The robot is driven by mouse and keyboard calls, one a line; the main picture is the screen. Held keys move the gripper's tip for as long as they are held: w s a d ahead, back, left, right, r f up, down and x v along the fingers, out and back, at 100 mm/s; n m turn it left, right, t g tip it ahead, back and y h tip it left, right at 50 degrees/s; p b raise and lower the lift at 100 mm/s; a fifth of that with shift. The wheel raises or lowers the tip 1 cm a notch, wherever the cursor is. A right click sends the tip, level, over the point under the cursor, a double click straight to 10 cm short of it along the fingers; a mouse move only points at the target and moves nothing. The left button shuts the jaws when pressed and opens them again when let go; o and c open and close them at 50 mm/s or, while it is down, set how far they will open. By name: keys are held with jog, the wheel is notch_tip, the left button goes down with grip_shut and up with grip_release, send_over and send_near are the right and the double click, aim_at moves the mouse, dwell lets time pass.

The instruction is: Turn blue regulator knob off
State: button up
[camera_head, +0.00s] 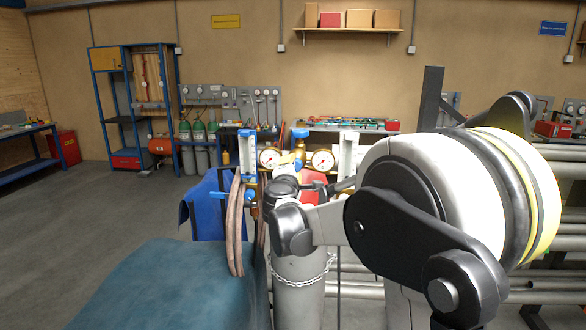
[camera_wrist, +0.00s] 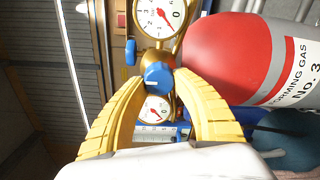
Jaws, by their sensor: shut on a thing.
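In the wrist view, a round blue regulator knob (camera_wrist: 158,75) with a white mark sits on the front of the brass regulator (camera_wrist: 150,20). My gripper (camera_wrist: 159,80) has its two yellow fingers shut on it, one tip on each side. A round gauge (camera_wrist: 158,14) stands on one side of the regulator and a second gauge (camera_wrist: 155,110) on the other. In the head view, the gauges (camera_head: 270,157) stand on top of the gas cylinder (camera_head: 297,296). My arm covers part of the regulator there, and I cannot make out my fingers.
Another blue knob (camera_head: 300,132) rises above the regulator. A flowmeter with a blue valve (camera_head: 250,196) and brown hoses (camera_head: 237,230) hang to the left. A chain (camera_head: 300,281) circles the cylinder. A teal covered surface (camera_head: 165,290) lies at front left. Pipes stack at right.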

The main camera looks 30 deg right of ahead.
jog(key=shift+r, duration=0.1)
jog(key=o, duration=1.2)
jog(key=v, duration=1.2)
